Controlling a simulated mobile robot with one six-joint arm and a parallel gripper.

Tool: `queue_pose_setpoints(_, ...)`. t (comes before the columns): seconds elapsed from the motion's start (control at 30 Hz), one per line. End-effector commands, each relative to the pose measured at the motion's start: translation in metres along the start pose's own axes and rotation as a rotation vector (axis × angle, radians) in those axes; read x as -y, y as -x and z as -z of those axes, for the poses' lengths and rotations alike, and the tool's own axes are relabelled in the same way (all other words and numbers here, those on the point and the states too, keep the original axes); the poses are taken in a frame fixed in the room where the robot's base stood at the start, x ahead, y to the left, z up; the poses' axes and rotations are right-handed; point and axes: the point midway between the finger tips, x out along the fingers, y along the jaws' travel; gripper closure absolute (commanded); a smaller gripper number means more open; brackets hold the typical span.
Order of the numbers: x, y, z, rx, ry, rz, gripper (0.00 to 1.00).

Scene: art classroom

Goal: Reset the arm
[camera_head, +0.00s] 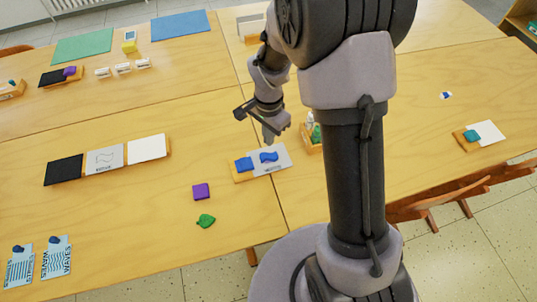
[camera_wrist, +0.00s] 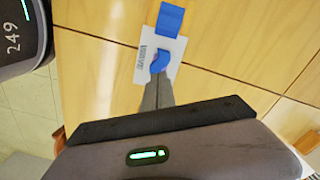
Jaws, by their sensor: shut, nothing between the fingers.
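My arm rises at the middle right of the head view and bends down to the table. My gripper (camera_head: 269,135) hangs over the table just behind a white card with a blue piece (camera_head: 269,157) on it. In the wrist view my gripper (camera_wrist: 157,90) is shut and empty, its fingers pointing toward the white card (camera_wrist: 148,62). The blue piece on the card (camera_wrist: 160,62) appears just beyond the fingertips. A second blue piece (camera_head: 244,164) lies on a wooden tray beside the card. I cannot tell the exact height of the fingertips.
A purple block (camera_head: 201,191) and a green piece (camera_head: 206,221) lie on the near table. A wooden tray with black, grey and white squares (camera_head: 104,159) lies left. A small bin with bottles (camera_head: 313,133) stands right of my gripper. Wooden chairs (camera_head: 440,203) stand at right.

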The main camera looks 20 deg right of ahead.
Motion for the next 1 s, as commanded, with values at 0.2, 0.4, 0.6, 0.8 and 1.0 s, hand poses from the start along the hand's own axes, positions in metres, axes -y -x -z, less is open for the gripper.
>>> queue_pose_setpoints(0.2, 0.000, 0.000, 0.000, 0.000, 0.000, 0.001, 1.00)
queue_pose_setpoints(0.4, -0.016, 0.092, -0.017, -0.046, 0.129, 0.122, 1.00)
queue_pose_setpoints(0.6, -0.089, 0.209, -0.079, -0.163, 0.423, 0.339, 1.00)
queue_pose_setpoints(0.8, -0.138, 0.236, -0.123, -0.262, 0.617, 0.459, 1.00)
queue_pose_setpoints(1.0, -0.146, 0.237, -0.130, -0.282, 0.653, 0.477, 1.00)
